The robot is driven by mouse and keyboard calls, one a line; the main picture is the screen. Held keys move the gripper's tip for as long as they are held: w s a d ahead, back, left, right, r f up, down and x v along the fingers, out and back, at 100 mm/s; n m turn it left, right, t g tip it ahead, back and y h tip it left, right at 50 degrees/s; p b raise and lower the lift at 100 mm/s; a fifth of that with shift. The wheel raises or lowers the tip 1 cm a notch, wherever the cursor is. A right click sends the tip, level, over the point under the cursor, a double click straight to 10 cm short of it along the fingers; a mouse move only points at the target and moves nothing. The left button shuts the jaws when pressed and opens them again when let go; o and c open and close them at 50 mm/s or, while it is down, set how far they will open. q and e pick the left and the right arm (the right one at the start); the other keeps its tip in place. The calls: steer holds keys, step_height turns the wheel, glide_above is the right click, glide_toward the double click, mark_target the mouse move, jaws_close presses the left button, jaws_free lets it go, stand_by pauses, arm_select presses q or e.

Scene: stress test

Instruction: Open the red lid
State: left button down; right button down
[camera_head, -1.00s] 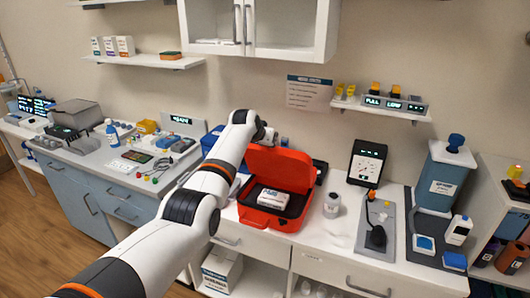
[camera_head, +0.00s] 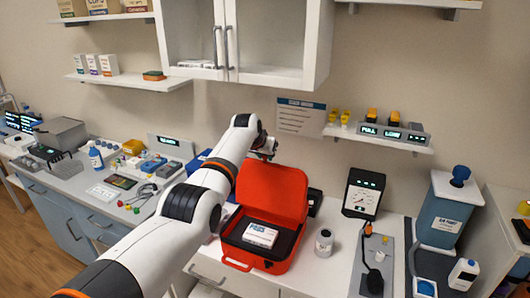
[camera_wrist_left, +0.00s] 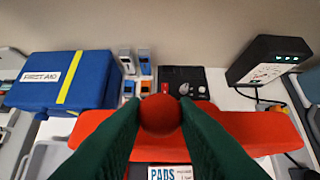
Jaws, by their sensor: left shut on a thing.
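The red lid (camera_head: 272,192) stands raised, roughly upright, at the back of a red case in the head view. The case's red base (camera_head: 238,264) lies open on the counter, with a white box (camera_head: 260,235) in its dark interior. My left gripper (camera_head: 268,154) is at the lid's top edge, partly hidden by my arm. In the left wrist view, its dark green fingers are shut on a round red knob (camera_wrist_left: 160,114) in front of the lid (camera_wrist_left: 255,132). My right gripper is not in view.
A blue first aid box (camera_wrist_left: 38,82) sits behind the lid at left. A dark gauge device (camera_head: 363,194) and a small white jar (camera_head: 324,242) stand to the right. A wall cabinet (camera_head: 275,40) hangs above. Some bare white counter shows beside the case.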

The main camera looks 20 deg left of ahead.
arm_select(q)
steer(key=shift+r, duration=0.2)
stand_by(0.3)
steer(key=c, duration=1.1)
jaws_free()
steer(key=shift+c, duration=0.2)
steer(key=shift+d, duration=0.1)
steer(key=shift+v, duration=0.8)
steer(key=b+v, duration=0.4)
steer(key=v, duration=0.6)
steer(key=shift+r, duration=0.25)
